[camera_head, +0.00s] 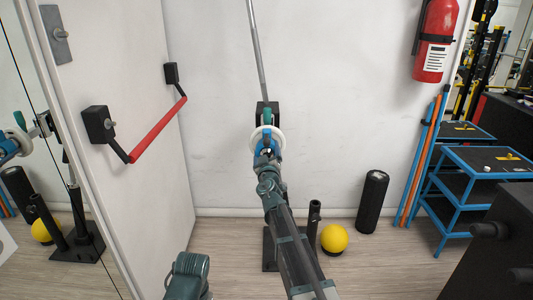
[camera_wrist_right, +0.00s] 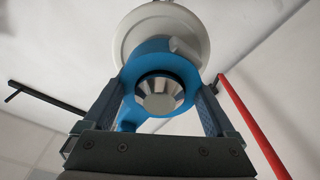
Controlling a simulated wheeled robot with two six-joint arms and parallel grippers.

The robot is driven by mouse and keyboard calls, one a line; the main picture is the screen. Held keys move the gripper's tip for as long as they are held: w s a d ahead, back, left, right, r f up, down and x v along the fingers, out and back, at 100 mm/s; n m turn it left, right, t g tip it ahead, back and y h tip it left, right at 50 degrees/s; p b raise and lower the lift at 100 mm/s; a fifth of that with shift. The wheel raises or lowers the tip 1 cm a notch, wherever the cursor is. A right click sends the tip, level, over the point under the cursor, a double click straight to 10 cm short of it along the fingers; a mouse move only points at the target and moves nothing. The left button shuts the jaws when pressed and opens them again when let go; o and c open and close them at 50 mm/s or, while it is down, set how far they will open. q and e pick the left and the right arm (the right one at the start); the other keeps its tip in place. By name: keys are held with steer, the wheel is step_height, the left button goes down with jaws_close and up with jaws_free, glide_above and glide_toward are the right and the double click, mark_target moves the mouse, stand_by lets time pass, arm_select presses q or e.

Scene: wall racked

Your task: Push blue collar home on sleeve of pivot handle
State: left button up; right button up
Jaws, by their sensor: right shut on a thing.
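The blue collar (camera_wrist_right: 190,68) is a ring with a tab at lower left. It surrounds a bevelled metal end (camera_wrist_right: 160,97), with a white disc (camera_wrist_right: 155,18) behind it. In the head view the collar (camera_head: 262,146) sits in front of the white disc (camera_head: 278,136), at the wall mount of the pivot handle, whose long metal bar (camera_head: 257,50) rises above. My right gripper (camera_wrist_right: 160,88) is shut on the collar, one finger on each side; it also shows in the head view (camera_head: 267,158). Whether the collar touches the disc is unclear. My left gripper is out of view.
A white door with a red push bar (camera_head: 158,130) stands at the left. A black stand (camera_head: 314,215), yellow ball (camera_head: 334,238) and black cylinder (camera_head: 372,202) are on the floor. A fire extinguisher (camera_head: 435,40) and blue-framed shelf cart (camera_head: 485,160) are at the right.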

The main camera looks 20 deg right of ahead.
steer(key=shift+x, duration=1.4)
steer(key=o, duration=1.5)
steer(key=shift+s+f, duration=0.1)
steer(key=shift+f, duration=0.05)
steer(key=b+v, duration=0.1)
steer(key=v, duration=1.2)
steer(key=shift+s+a, duration=0.1)
steer(key=shift+s, duration=0.3)
